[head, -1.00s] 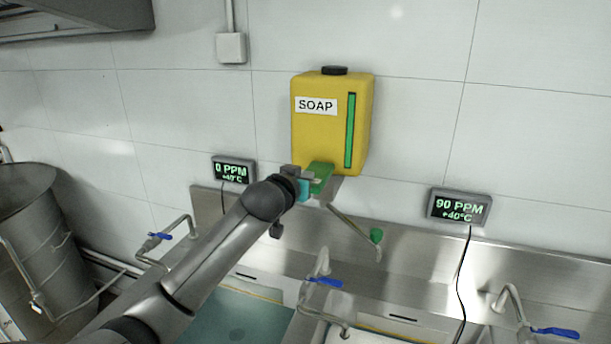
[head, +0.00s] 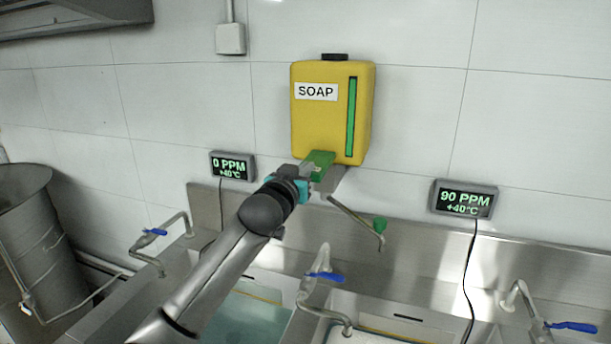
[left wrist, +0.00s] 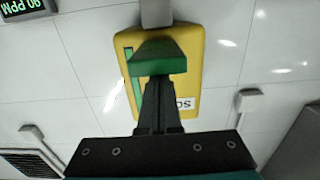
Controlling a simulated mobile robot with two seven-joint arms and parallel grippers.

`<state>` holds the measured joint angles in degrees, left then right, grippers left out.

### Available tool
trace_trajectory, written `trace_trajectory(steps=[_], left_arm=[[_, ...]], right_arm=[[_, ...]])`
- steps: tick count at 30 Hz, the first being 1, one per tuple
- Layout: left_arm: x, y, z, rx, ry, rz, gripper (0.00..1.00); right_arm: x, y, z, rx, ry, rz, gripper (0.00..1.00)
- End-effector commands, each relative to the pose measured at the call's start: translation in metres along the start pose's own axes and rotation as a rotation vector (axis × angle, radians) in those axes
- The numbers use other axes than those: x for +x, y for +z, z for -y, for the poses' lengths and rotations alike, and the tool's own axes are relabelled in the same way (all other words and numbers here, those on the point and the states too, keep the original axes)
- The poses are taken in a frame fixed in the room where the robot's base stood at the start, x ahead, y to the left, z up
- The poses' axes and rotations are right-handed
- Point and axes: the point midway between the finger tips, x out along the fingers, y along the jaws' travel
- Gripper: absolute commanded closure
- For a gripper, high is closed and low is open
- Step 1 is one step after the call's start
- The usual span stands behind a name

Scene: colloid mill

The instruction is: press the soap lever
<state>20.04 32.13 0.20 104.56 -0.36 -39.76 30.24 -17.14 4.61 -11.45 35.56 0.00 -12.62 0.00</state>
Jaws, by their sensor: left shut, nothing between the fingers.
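The yellow soap dispenser (head: 325,115) is fixed on the tiled wall, with a "SOAP" label and a green level strip. Its green lever (head: 319,160) sticks out at the bottom front, above a thin spout pipe. My left gripper (head: 308,170) is shut and empty, with its tips at the lever's front end. In the left wrist view the closed fingers (left wrist: 159,105) overlap the green lever (left wrist: 158,62), before the yellow dispenser (left wrist: 195,50); whether they touch it I cannot tell. My right gripper is out of view.
Steel sinks with blue-handled taps (head: 324,277) lie below. Displays reading 0 PPM (head: 232,166) and 90 PPM (head: 465,199) hang either side of the dispenser. A steel drum (head: 30,240) stands at left.

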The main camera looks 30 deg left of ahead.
Motion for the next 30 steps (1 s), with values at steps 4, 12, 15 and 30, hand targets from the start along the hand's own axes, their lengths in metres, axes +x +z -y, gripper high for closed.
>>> trace_trajectory(steps=[4, 12, 15, 30], left_arm=[[0.0, 0.026, 0.0, -0.003, -0.001, -0.038, 1.0], [0.002, 0.039, 0.0, -0.002, -0.001, -0.114, 1.0], [0.004, 0.045, 0.0, -0.002, -0.002, -0.126, 1.0], [0.006, 0.052, 0.001, 0.0, -0.002, -0.12, 1.0]], right_arm=[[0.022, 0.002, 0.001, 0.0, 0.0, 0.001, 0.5], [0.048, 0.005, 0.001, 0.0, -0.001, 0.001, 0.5], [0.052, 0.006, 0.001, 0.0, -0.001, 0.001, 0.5], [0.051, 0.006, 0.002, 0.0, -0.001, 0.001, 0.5]])
